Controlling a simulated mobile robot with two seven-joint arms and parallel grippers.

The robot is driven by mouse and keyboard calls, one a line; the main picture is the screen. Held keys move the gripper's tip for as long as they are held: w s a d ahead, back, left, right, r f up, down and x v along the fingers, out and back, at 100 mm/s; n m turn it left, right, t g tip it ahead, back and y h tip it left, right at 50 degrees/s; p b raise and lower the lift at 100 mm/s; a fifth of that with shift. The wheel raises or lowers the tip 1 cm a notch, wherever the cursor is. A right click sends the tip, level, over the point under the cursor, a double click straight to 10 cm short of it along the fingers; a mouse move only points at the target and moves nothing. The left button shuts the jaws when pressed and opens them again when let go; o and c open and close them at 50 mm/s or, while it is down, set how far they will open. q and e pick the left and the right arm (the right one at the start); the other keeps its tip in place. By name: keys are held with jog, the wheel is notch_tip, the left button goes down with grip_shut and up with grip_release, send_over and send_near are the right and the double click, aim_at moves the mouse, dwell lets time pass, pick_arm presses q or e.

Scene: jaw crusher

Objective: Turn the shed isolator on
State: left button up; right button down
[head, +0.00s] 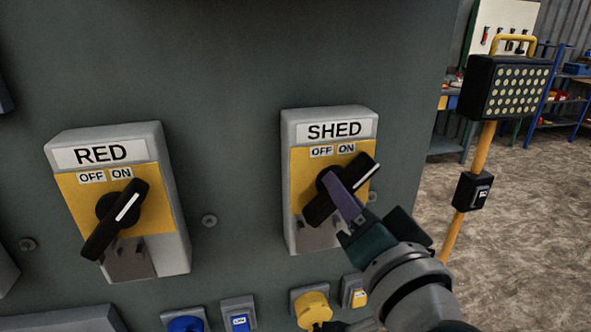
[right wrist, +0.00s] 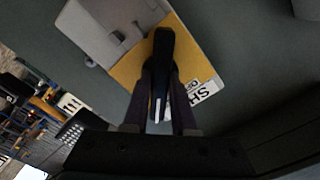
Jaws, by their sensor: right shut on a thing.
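The shed isolator (head: 291,231) is a grey box with a yellow plate, labelled SHED, with OFF and ON marks above a black rotary handle (head: 362,169). The handle slants from lower left to upper right, its white line pointing up and right, on the ON side. My right gripper (head: 343,192) is at the handle from the lower right. In the right wrist view its two fingers (right wrist: 164,100) are on either side of the handle (right wrist: 162,50), shut on it. The gripper hides part of the handle and plate. My left gripper is not in view.
A similar isolator labelled RED (head: 174,250) is on the panel to the left, its handle also slanting up and right. A lamp on a yellow stand (head: 508,87) is at the right.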

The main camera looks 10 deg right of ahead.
jog(key=c, duration=0.7)
grip_release()
jog(key=s+b, duration=0.1)
jog(key=s, duration=0.9)
jog(key=shift+d, duration=0.15)
